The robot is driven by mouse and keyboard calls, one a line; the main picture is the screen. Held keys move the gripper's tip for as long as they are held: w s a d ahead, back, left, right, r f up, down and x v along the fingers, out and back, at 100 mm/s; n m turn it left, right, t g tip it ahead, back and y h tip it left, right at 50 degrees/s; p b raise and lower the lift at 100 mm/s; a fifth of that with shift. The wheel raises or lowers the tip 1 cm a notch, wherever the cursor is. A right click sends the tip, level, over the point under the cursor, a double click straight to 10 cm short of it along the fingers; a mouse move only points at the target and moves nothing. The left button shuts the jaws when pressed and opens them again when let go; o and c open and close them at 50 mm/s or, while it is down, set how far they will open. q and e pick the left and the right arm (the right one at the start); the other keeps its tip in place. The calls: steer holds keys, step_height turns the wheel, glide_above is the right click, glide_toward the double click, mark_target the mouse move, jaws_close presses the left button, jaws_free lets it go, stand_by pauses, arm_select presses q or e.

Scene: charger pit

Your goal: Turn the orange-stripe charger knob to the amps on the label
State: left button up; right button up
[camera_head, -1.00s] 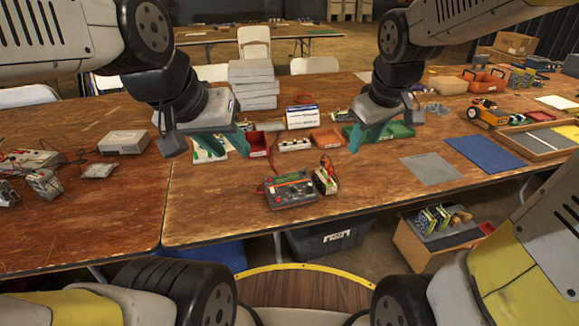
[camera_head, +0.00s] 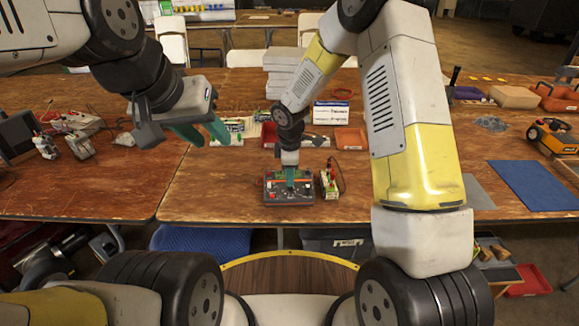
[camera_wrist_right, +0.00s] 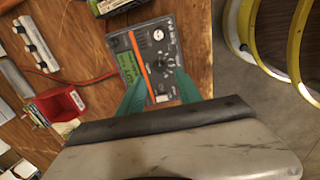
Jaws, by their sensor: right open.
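The orange-stripe charger (camera_head: 275,191) is a dark box with a green display, lying on the wooden table near its front edge. In the right wrist view the charger (camera_wrist_right: 145,50) shows its orange stripe, green screen and a round knob (camera_wrist_right: 163,66). My right gripper (camera_head: 291,184) points down over the charger. Its green fingers (camera_wrist_right: 160,88) are open, one each side of the knob area; I cannot tell whether they touch it. The label's writing is too small to read. A battery pack (camera_head: 328,183) stands just right of the charger. My left gripper (camera_head: 201,134) is open and empty above the table at left.
Red and orange bins (camera_head: 351,138) and a stack of white boxes (camera_head: 284,62) stand behind the charger. A blue mat (camera_head: 533,185) lies at right. The table's front edge is close to the charger. The wood left of the charger is clear.

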steer(key=f, duration=0.2)
steer(key=w+f, duration=0.1)
steer(key=f, duration=0.2)
steer(key=shift+d+f, duration=0.1)
jaws_close()
